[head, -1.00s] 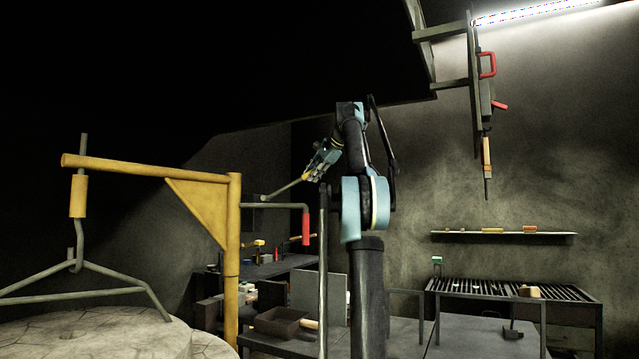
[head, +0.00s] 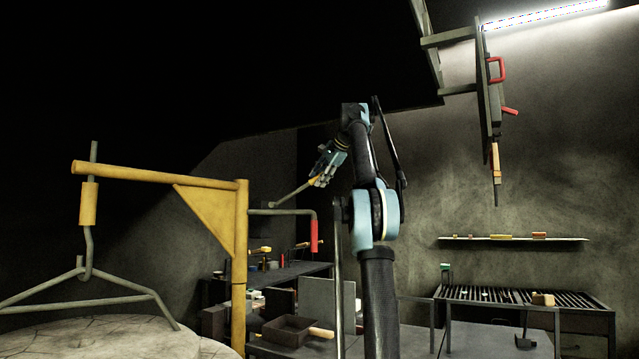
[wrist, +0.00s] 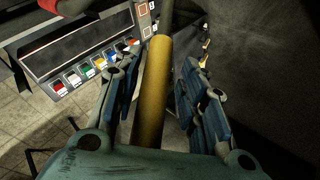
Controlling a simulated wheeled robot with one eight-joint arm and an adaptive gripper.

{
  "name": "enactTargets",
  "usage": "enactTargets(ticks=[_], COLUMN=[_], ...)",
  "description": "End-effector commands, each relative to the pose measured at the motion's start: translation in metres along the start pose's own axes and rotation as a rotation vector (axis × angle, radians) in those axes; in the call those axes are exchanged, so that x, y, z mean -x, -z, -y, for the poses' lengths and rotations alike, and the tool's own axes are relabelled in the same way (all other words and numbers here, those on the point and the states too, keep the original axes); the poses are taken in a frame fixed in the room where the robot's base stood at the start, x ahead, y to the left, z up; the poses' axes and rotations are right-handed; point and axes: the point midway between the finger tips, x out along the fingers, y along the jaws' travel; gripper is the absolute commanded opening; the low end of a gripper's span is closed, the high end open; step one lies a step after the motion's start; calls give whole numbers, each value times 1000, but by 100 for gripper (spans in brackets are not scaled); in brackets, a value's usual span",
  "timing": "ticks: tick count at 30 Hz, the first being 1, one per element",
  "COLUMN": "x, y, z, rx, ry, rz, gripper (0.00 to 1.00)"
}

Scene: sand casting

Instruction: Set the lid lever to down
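A grey rod with a yellow grip, apparently the lid lever (head: 292,195), slants up to the right near the yellow crane post. Its yellow grip (wrist: 152,90) runs between the two fingers in the wrist view. My gripper (head: 321,180) is at the rod's upper end in the head view; it also shows in the wrist view (wrist: 158,90). The fingers are apart on either side of the grip, with a gap on the right; contact on the left is unclear. The lid frame (head: 85,277) hangs from the crane hook above the round stone top at left.
The yellow crane (head: 240,250) stands left of my arm. A cranked bar with a red handle (head: 314,235) sticks out below the rod. Benches, a pan (head: 288,332) and a slatted table (head: 500,294) stand behind. A dark panel with coloured labels (wrist: 85,55) shows in the wrist view.

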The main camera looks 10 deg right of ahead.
Motion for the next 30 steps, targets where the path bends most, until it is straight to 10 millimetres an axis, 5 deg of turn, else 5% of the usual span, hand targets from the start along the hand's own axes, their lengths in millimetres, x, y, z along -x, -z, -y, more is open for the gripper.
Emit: enactTargets(ticks=[11, 30], x=[2, 44], y=[0, 2], z=[-1, 1], rx=[3, 2], ry=[-4, -4], rz=[0, 1], gripper=[41, 41])
